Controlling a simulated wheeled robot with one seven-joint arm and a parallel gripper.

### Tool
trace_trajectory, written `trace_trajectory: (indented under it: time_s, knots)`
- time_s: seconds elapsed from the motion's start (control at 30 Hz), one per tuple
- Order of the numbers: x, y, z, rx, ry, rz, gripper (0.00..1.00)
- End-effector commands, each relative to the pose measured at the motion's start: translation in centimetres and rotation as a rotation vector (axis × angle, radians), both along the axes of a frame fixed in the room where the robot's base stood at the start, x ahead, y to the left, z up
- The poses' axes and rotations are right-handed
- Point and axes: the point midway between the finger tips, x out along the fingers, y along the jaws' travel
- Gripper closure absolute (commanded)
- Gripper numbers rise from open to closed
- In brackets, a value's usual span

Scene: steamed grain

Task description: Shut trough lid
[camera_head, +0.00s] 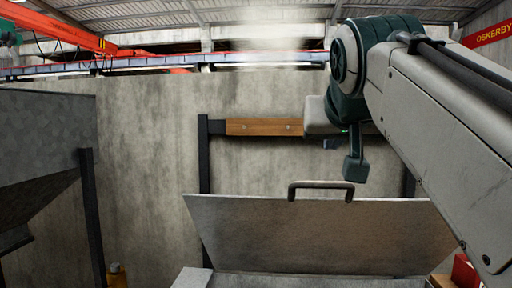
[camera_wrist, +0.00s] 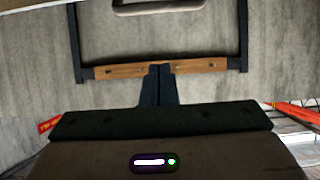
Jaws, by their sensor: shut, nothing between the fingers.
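The trough lid (camera_head: 320,235) is a grey metal panel standing open, tilted up above the trough. Its dark bar handle (camera_head: 320,185) is at the upper edge. Only a strip of the trough rim (camera_head: 195,278) shows at the bottom of the head view. My gripper (camera_head: 350,179) is shut and empty, pointing down just above and right of the handle; I cannot tell its exact gap from it. In the wrist view my gripper (camera_wrist: 160,69) has its fingers together, and the lid handle (camera_wrist: 165,6) shows at the top edge, apart from the fingertips.
A wooden bar (camera_head: 265,127) between dark posts (camera_head: 204,165) stands behind the lid, before a concrete wall (camera_head: 145,150). A grey metal hopper (camera_head: 45,140) on a dark leg is at the left. A red object (camera_head: 465,273) is at lower right.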

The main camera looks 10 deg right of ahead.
Motion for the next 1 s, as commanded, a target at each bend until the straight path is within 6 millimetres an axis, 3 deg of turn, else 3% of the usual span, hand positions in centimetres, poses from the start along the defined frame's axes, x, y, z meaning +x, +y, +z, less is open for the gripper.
trace_trajectory:
  time_s: [0.1, 0.5, 0.8, 1.0]
  knots:
    - [2.0, 0.3, 2.0, 0.004, 0.107, 0.005, 1.00]
    - [7.5, 4.0, 5.6, -0.008, 0.584, 0.032, 1.00]
    - [9.2, 6.7, 7.2, -0.033, 0.866, 0.026, 1.00]
    - [9.3, 7.3, 7.1, -0.041, 0.929, 0.023, 1.00]
